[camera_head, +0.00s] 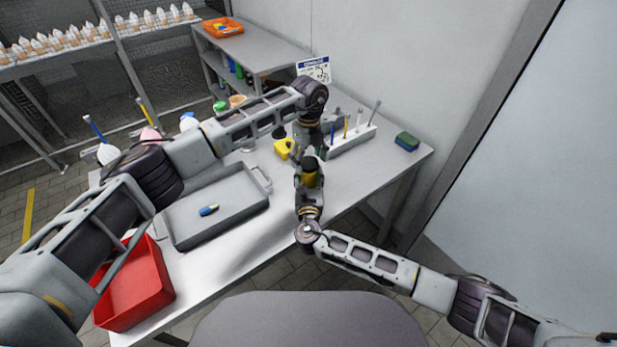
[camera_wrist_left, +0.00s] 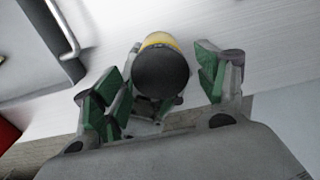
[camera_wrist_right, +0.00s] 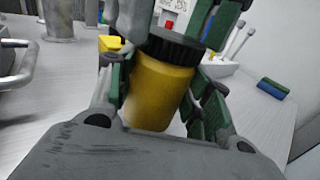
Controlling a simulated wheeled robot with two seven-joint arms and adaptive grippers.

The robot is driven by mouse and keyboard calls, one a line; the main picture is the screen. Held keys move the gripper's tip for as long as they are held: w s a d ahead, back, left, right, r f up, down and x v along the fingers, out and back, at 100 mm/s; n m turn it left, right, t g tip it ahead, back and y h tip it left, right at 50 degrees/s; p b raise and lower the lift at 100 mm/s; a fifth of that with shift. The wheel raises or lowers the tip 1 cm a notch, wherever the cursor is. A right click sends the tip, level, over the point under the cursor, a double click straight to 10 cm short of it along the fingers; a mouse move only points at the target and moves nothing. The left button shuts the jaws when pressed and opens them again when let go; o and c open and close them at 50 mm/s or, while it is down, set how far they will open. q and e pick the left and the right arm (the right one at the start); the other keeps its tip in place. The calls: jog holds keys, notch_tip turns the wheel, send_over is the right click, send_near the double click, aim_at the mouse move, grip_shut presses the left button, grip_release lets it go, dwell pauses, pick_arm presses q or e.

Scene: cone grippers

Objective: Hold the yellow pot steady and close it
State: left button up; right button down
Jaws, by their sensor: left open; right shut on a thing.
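The yellow pot (camera_head: 311,180) stands upright in front of me and also shows in the right wrist view (camera_wrist_right: 158,92). A black ridged lid (camera_wrist_right: 172,47) sits on its top; I cannot tell how tightly. My right gripper (camera_wrist_right: 160,95) is shut on the pot's body, one finger on each side. My left gripper (camera_wrist_left: 162,85) is open above the pot, its fingers apart on either side of the black lid (camera_wrist_left: 160,74). In the head view the left gripper partly hides what lies behind the pot.
A grey tray (camera_head: 180,232) with a small blue-yellow item (camera_head: 208,211) lies left of the pot. A red bin (camera_head: 140,290) is at the table's front left. Behind stand a yellow object (camera_head: 283,149) and a white rack (camera_head: 350,143). A green-blue sponge (camera_head: 407,141) lies at right.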

pick_arm(q)
jog(key=shift+f, duration=0.2)
jog(key=shift+c, duration=0.4)
pick_arm(e)
jog(key=shift+f, duration=0.1)
pick_arm(q)
jog(key=c, duration=1)
